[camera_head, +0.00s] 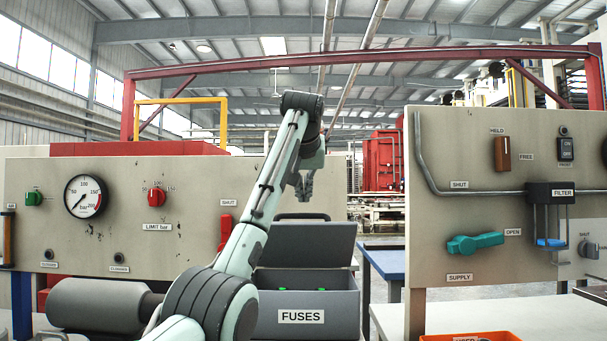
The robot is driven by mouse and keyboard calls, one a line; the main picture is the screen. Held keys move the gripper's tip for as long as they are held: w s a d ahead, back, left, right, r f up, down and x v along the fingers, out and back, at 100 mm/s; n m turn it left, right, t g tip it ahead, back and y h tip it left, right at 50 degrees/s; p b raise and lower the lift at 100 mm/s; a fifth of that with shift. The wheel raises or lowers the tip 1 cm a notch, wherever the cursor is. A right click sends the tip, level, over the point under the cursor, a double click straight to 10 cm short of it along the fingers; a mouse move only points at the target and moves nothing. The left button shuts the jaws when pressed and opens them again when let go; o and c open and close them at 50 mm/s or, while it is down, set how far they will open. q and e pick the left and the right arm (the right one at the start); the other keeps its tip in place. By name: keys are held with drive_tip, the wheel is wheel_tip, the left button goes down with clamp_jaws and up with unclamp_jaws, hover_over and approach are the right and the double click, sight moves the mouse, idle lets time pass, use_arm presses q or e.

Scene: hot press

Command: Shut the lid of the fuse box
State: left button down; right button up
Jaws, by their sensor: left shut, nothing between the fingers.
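The grey fuse box (340,310), labelled FUSES, stands low in the middle of the camera_head view. Its lid (325,240) stands raised at the back, with a dark handle along its top edge. Small green spots show inside the open box. My left arm rises in front of the box's left part and hides it. My left gripper (304,187) points down, shut and empty, and shows just above the lid's handle. How far in front of or behind the lid it is, I cannot tell. My right gripper is not in view.
A left panel carries a gauge (86,196), a red LIMIT knob (157,196) and a red SHUT handle (225,228). A right panel holds a teal SUPPLY handle (475,243) and a filter (550,193). An orange tray (470,337) lies at the lower right. A blue table (385,262) stands between.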

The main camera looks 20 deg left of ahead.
sight(302, 237)
use_arm(q)
drive_tip(key=shift+s+d+f, duration=0.2)
drive_tip(key=shift+s+f, duration=0.45)
drive_tip(key=shift+s, duration=0.05)
drive_tip(key=shift+s+d+f, duration=0.2)
drive_tip(key=shift+s+f, duration=0.4)
drive_tip(key=shift+s, duration=0.1)
drive_tip(key=shift+f, duration=0.1)
